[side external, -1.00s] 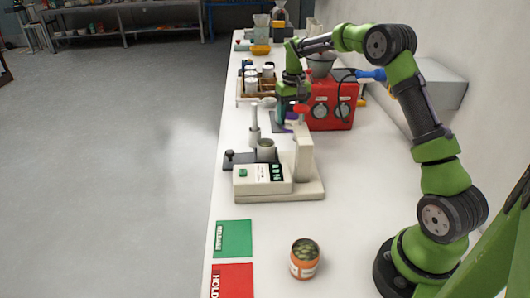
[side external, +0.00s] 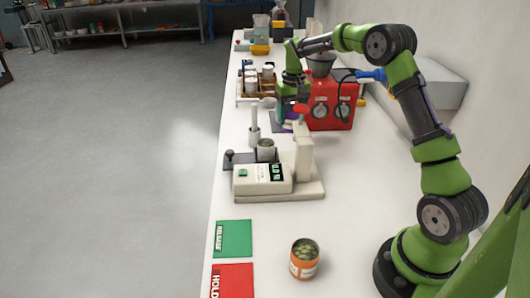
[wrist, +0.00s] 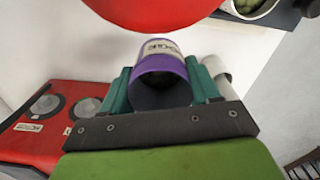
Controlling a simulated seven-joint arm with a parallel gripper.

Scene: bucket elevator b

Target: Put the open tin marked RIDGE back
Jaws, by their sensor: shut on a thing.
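A purple tin (wrist: 158,62) with a white label shows in the wrist view between the teal fingers of my gripper (wrist: 163,88). The label's lettering is partly legible and seems to read RIDGE. Its near end looks open and dark inside; I cannot tell what it holds. My gripper is shut on this tin.
A red machine (side external: 333,112) is right of my gripper, and a wooden rack with white-topped jars (side external: 250,86) is left. An orange tin (side external: 304,262) stands by green (side external: 234,239) and red (side external: 233,281) mats.

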